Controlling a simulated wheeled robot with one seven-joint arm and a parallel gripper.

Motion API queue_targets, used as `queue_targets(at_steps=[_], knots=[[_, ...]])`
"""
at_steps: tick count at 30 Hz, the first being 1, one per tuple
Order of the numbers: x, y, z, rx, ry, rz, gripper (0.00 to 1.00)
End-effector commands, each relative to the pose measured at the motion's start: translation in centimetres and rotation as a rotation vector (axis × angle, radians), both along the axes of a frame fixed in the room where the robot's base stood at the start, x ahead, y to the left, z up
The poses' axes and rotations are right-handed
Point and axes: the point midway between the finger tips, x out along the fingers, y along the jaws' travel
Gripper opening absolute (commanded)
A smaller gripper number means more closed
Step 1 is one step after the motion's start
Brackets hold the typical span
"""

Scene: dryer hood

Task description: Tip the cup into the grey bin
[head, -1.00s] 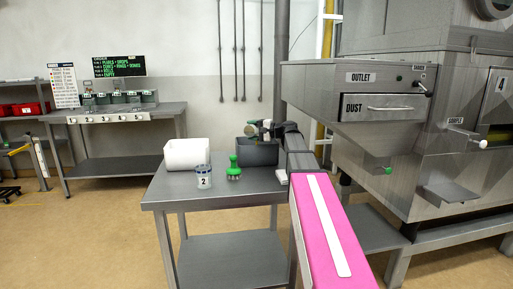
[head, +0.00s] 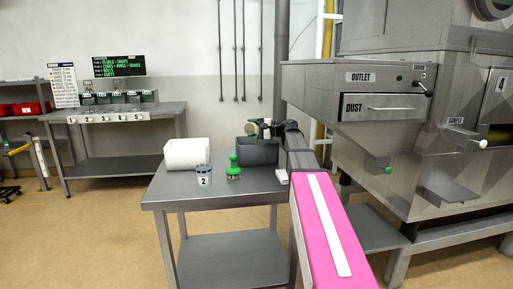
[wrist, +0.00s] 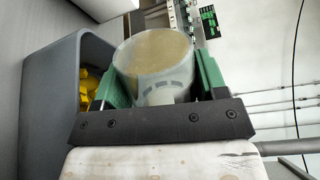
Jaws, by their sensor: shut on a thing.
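My gripper (wrist: 155,88) is shut on a translucent cup (wrist: 160,90), with a green finger on either side of it. The cup's round end, facing away from the wrist, looks tan; I cannot tell whether that is its contents or the floor seen through it. The grey bin (wrist: 38,100) is beside the cup in the wrist view, with yellow pieces (wrist: 88,88) inside. In the head view my gripper (head: 258,128) is just above the grey bin (head: 262,152) on the steel table, and the cup is small and mostly hidden there.
On the same table (head: 225,190) stand a white bin (head: 186,154), a clear cup labelled 2 (head: 203,176) and a green-handled tool (head: 234,170). The dryer's outlet and dust drawer (head: 383,107) are to the right. A bench with small bins (head: 120,112) is at the back left.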

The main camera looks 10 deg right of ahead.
Motion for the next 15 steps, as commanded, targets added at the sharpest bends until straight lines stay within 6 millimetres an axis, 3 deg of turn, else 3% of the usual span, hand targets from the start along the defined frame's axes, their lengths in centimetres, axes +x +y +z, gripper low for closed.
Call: queue_targets(at_steps=[15], knots=[[0.23, -0.13, 0.27, 0.029, 0.049, 0.000, 0.33]])
